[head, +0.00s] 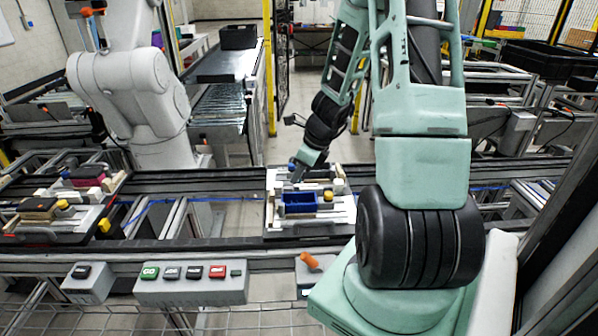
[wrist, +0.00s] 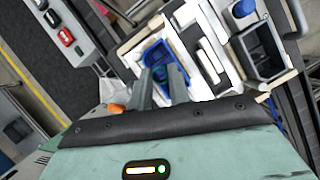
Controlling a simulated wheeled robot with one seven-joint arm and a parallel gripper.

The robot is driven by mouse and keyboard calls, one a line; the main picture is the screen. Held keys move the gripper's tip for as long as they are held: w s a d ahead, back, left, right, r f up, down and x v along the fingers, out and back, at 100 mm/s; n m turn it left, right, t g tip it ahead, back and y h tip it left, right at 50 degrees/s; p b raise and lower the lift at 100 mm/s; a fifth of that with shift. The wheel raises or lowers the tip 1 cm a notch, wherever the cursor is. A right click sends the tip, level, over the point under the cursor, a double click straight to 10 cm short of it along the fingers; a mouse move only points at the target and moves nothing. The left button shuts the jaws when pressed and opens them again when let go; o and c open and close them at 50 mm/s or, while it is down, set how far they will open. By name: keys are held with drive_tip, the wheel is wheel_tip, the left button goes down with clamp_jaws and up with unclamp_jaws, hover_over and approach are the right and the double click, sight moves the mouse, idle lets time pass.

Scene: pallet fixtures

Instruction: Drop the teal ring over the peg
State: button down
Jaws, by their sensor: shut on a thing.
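My gripper (wrist: 161,72) shows in the wrist view with two grey fingers in front of a blue open bin (wrist: 158,54). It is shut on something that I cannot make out. In the head view my gripper (head: 296,178) is low over the pale fixture plate (head: 338,217), just behind the blue bin (head: 300,203). I cannot pick out a teal ring in either view; the fingers may hide it. I cannot tell for sure which part is the peg. A blue round knob (head: 291,164) stands beside the gripper; a blue knob (wrist: 243,8) also shows in the wrist view.
A dark open bin (wrist: 262,50) sits on the fixture. A yellow knob (head: 328,195) stands right of the blue bin. Another loaded pallet (head: 60,228) is at the left. A button box (head: 190,284) and orange-handled switch (head: 310,262) stand in front of the conveyor rails.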

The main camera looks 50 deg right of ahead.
drive_tip(key=shift+f+b, duration=2.25)
drive_tip(key=shift+f, duration=0.45)
drive_tip(key=shift+f+b, duration=0.6)
drive_tip(key=shift+b, duration=0.1)
idle(0.3)
drive_tip(key=c, duration=1.6)
unclamp_jaws()
drive_tip(key=shift+r, duration=0.15)
drive_tip(key=shift+r+p, duration=1.4)
drive_tip(key=shift+p, duration=0.05)
